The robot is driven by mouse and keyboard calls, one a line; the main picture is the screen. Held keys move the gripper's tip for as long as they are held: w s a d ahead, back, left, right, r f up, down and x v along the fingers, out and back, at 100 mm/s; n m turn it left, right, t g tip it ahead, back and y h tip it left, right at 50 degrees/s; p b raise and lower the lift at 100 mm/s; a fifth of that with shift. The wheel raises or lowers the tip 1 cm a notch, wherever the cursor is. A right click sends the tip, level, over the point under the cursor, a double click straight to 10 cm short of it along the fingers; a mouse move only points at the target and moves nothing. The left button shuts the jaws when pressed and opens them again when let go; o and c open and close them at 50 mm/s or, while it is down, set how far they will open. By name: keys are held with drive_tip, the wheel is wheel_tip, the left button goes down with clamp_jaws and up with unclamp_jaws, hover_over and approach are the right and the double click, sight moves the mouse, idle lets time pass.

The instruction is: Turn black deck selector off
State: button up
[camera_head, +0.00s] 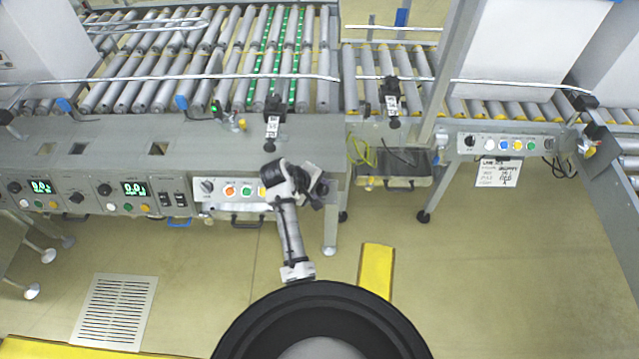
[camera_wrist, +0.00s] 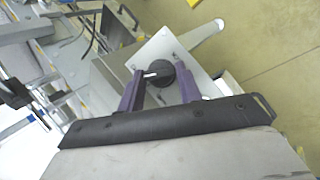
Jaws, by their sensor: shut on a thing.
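In the wrist view, a round black selector knob (camera_wrist: 164,68) with a light pointer bar sits on a pale panel plate (camera_wrist: 150,50). The two purple-dark fingers of my gripper (camera_wrist: 159,80) stand on either side of it, shut on the knob. In the head view, my gripper (camera_head: 318,189) is at the right end of the white control panel (camera_head: 240,206) on the conveyor's front. The selector is hidden behind my arm there. Another black knob (camera_head: 207,186) and an orange button (camera_head: 229,190) show at that panel's left.
Panels with green displays (camera_head: 134,188) stand to the left. A right-hand button panel (camera_head: 508,143) has a paper sign (camera_head: 499,172) below it. A grey tray (camera_head: 405,168) and hanging cables are right of my gripper. Open floor (camera_head: 480,260) lies in front.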

drive_tip(key=n+t+p, duration=0.1)
drive_tip(key=n, duration=0.1)
drive_tip(key=n+t+h+p, duration=0.1)
drive_tip(key=n+p, duration=0.1)
drive_tip(key=n, duration=0.1)
drive_tip(key=shift+s+a+f+t+p, duration=0.2)
drive_tip(key=shift+t+p, duration=0.1)
drive_tip(key=shift+t, duration=0.1)
drive_tip(key=shift+n, duration=0.3)
drive_tip(key=o, duration=1)
drive_tip(key=shift+r, duration=0.1)
drive_tip(key=shift+w+d, duration=0.1)
drive_tip(key=shift+w, duration=0.05)
